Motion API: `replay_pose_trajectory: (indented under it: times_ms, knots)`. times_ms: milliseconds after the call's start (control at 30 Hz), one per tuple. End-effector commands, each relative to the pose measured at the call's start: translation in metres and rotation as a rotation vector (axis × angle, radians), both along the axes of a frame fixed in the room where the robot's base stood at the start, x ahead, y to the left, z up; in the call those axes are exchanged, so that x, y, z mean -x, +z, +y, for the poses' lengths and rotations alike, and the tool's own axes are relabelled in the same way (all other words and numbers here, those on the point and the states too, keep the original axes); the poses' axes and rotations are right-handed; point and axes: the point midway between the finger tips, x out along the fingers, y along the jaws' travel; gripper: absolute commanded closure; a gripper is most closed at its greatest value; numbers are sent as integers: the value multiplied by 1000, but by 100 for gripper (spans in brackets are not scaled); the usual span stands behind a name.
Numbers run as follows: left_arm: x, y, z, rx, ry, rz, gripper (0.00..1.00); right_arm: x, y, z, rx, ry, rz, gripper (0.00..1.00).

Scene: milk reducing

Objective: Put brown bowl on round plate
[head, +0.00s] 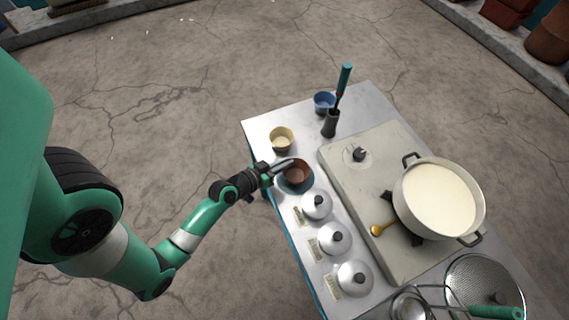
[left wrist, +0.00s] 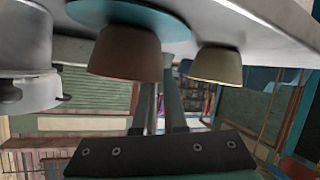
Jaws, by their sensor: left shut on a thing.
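The brown bowl (head: 298,173) is upright over the round teal plate (head: 296,188) near the counter's left edge. My left gripper (head: 284,166) is shut on the bowl's rim at its upper left side. In the left wrist view, which is upside down, the brown bowl (left wrist: 122,50) is against or very close to the teal plate (left wrist: 172,24); I cannot tell if it rests on it. The fingers reach along the bowl's right side there. Much of the plate is hidden under the bowl. My right gripper is not in view.
A yellow bowl (head: 281,133) stands just behind the brown bowl. Lidded silver pots (head: 317,203) line the counter in front. A blue bowl (head: 324,99) and a utensil holder (head: 330,124) are farther back. A large pot (head: 438,198) sits on the stove at right.

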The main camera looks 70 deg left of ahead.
Motion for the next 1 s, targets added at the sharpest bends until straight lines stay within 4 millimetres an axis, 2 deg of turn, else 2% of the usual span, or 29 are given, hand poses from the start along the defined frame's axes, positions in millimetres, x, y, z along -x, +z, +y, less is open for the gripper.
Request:
replay_pose_trajectory:
  times_ms: [167,200,333,367,733,867,1000]
  knots:
    - [0,-4,0,0,0,-1,100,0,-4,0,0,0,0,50]
    - [0,-3,0,0,0,0,86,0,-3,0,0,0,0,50]
    - [0,-3,0,0,0,1,62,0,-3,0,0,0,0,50]
    - [0,-3,0,0,0,1,60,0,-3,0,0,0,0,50]
    - [2,3,-1,1,1,1,60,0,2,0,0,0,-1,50]
    - [21,9,-9,2,4,1,60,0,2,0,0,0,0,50]
    - [53,21,-22,4,9,3,60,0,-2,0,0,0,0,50]
